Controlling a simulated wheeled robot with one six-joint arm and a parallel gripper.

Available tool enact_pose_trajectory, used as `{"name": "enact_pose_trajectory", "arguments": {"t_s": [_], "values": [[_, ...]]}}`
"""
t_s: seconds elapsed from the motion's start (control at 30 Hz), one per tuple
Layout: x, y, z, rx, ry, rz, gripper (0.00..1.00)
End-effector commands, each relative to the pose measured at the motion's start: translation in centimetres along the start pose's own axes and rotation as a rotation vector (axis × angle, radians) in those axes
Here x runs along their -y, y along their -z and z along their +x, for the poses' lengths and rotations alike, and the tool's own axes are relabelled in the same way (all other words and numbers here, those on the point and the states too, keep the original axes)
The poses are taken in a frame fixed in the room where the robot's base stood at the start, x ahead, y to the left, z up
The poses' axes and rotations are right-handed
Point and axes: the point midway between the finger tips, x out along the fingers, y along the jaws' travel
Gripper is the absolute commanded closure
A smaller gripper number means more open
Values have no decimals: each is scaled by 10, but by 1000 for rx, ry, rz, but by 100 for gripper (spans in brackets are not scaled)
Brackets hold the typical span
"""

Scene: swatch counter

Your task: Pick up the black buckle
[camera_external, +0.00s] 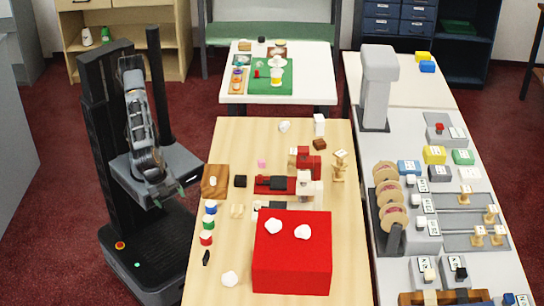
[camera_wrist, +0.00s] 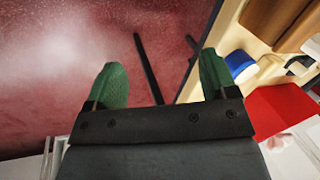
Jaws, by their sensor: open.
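My gripper (camera_external: 170,199) is open and empty, left of the wooden table and above my base. Its two green fingers are spread wide in the wrist view (camera_wrist: 162,73), with mostly red floor beyond them. On the table's left part, a small black block (camera_external: 240,181) sits right of a brown wooden block (camera_external: 215,180). A small, thin black piece (camera_external: 206,258) lies near the table's left edge, below the row of coloured spools. I cannot tell which of these is the black buckle; both are too small to make out. The gripper is apart from both.
A large red box (camera_external: 292,270) with white lumps on top fills the table's front right. Coloured spools (camera_external: 209,222) line the left edge. A red and black device (camera_external: 277,185) stands mid-table. A white lump (camera_external: 230,279) lies near the front. The table's back left is clear.

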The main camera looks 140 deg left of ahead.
Motion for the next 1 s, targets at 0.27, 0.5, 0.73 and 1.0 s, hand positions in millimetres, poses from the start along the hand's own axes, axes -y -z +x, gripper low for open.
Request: {"name": "enact_pose_trajectory", "arguments": {"t_s": [0.27,0.5,0.73,1.0], "values": [[-65,143,25,-346,412,-280,21],[-49,204,-30,-741,438,-723,21],[-41,210,-43,-873,380,-955,21],[-18,226,-20,-883,359,-1011,21]]}}
